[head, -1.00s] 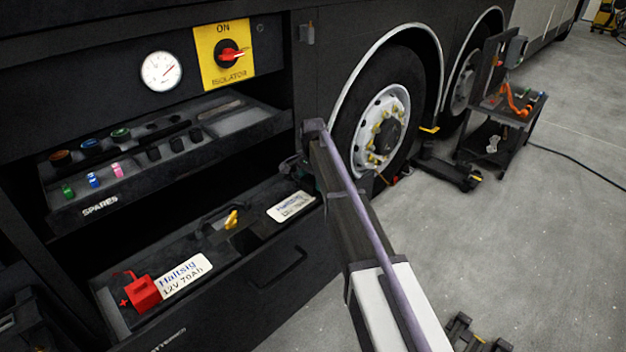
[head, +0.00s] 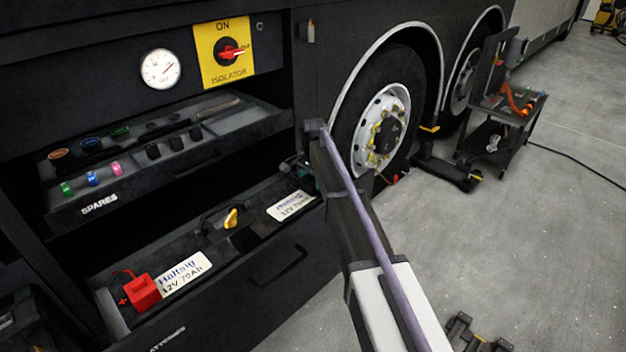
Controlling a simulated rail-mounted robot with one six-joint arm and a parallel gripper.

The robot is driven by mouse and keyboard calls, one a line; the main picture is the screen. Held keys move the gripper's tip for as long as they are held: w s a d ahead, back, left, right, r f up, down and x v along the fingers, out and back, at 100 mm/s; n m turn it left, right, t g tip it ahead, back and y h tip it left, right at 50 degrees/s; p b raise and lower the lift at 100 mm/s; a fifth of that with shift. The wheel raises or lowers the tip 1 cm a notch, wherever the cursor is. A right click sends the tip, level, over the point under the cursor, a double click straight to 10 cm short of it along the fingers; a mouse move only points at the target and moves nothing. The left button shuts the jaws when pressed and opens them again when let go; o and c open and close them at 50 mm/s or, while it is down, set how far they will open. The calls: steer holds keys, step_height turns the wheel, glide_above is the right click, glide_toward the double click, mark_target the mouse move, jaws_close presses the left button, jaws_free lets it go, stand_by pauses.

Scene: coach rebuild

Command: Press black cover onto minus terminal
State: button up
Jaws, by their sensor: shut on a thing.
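Two black batteries with white labels sit in the open lower drawer (head: 225,293). A red cover (head: 142,292) stands at the left end of the near battery, beside a plus mark. The far battery's label (head: 291,205) shows at the drawer's right end. My arm reaches in from the lower right, and its far end stands over that right end. My gripper (head: 298,166) shows only as a small dark part beside the arm, shut on a dark thing that I take as the black cover. Its fingertips are mostly hidden. I cannot make out the minus terminal or any contact with it.
The spares tray (head: 70,216) juts out above the battery drawer, holding coloured and black small parts. A yellow piece (head: 232,218) stands between the batteries. The isolator switch (head: 230,52) and a round gauge (head: 161,69) are above. A wheel (head: 381,125) is right of the drawers.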

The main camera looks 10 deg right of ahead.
steer(key=shift+f+b, duration=0.25)
steer(key=shift+b, duration=0.05)
stand_by(0.4)
steer(key=o, duration=1)
steer(key=shift+o, duration=0.6)
step_height(320, 180, up, 7)
steer(key=p, duration=0.7)
steer(key=shift+r, duration=0.1)
